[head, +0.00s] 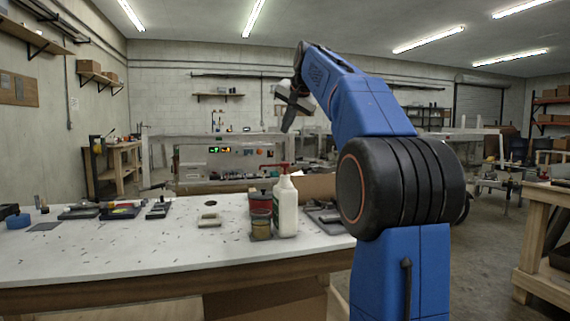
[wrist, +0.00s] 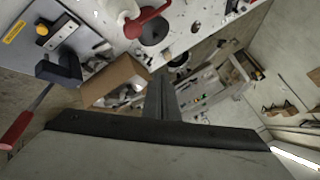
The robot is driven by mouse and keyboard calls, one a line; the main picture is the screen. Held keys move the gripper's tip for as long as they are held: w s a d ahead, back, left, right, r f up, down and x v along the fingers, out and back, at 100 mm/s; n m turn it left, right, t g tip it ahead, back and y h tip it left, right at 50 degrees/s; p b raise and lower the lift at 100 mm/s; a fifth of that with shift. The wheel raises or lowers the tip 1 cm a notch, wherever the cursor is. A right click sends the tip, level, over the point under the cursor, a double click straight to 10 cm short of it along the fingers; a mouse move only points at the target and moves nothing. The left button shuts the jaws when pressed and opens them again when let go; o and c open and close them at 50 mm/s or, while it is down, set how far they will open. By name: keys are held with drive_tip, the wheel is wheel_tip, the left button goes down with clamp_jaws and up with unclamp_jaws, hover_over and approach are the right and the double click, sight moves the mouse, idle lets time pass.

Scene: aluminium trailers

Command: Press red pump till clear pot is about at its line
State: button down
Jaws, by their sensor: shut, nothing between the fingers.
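A white bottle (head: 286,210) with a red pump (head: 282,168) on top stands upright near the right end of the white workbench. A small clear pot (head: 261,226) with yellowish-brown contents stands just left of the bottle; its line is too small to make out. My gripper (head: 289,122) is shut and empty, in the air above the pump and apart from it. In the wrist view, the red pump (wrist: 150,20) shows at the top, beyond the shut fingers (wrist: 162,78), with part of the white bottle beside it. I cannot make out the pot there.
A red container (head: 260,201) stands behind the pot. A small beige block (head: 209,219) and dark tools (head: 120,210) lie further left. The bench (head: 150,250) is mostly clear between them.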

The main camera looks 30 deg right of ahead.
drive_tip(key=shift+f, duration=4.1)
drive_tip(key=shift+f, duration=1.5)
idle(0.4)
drive_tip(key=shift+r, duration=1.45)
drive_tip(key=shift+r, duration=2.5)
